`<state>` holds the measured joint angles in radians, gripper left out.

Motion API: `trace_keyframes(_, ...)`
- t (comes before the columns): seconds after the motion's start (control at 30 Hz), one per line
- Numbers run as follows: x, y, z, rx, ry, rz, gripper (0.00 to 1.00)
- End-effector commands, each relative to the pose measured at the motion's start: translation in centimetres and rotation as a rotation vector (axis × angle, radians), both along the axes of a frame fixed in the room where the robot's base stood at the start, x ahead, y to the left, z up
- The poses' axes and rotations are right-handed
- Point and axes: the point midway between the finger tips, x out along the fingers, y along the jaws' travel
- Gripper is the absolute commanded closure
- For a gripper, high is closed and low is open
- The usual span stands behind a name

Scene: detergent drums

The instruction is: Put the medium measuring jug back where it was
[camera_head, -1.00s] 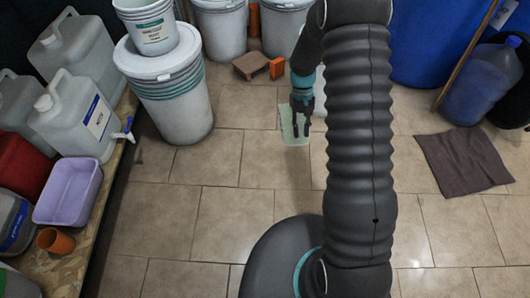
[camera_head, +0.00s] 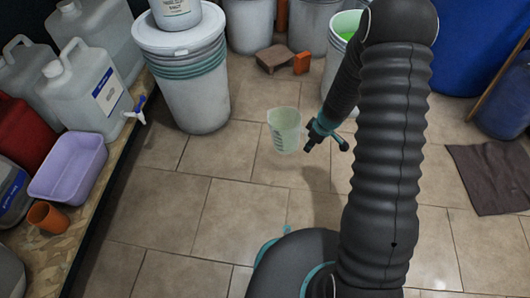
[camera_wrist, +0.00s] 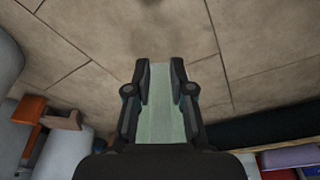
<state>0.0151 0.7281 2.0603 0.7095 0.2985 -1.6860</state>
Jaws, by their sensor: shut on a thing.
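The measuring jug (camera_head: 284,130) is clear and pale green, with dark markings on its side. In the head view it is upright over the tiled floor, left of my gripper (camera_head: 326,146). It appears held above the floor. In the wrist view my gripper (camera_wrist: 161,70) is shut on the jug, and a pale green translucent strip (camera_wrist: 164,112) of it shows between the fingers. The exact grip point is hard to make out in the head view.
A wooden shelf (camera_head: 88,222) on the left bears jerrycans (camera_head: 98,88), a lilac tub (camera_head: 70,166) and an orange cup (camera_head: 50,216). White drums (camera_head: 190,88) and a brown block (camera_head: 275,58) stand behind. A dark cloth (camera_head: 490,175) lies right. The middle floor is clear.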

Motion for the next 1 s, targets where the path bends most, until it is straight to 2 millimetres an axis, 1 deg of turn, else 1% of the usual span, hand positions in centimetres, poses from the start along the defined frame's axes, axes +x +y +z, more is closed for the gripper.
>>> trace_keyframes(0.03, 0.0, -0.3, -0.8, 0.014, -0.007, 0.014, 1.0)
trace_keyframes(0.2, 0.1, -1.1, -2.3, 0.063, -0.034, 0.077, 1.0)
trace_keyframes(0.37, 0.1, -1.6, -3.2, 0.096, -0.052, 0.124, 1.0)
trace_keyframes(0.47, 0.2, -1.6, -3.5, 0.107, -0.058, 0.141, 1.0)
trace_keyframes(0.57, 0.7, -0.9, -4.1, 0.111, -0.059, 0.148, 1.0)
trace_keyframes(1.0, 5.8, 5.7, -9.0, 0.11, -0.058, 0.151, 1.0)
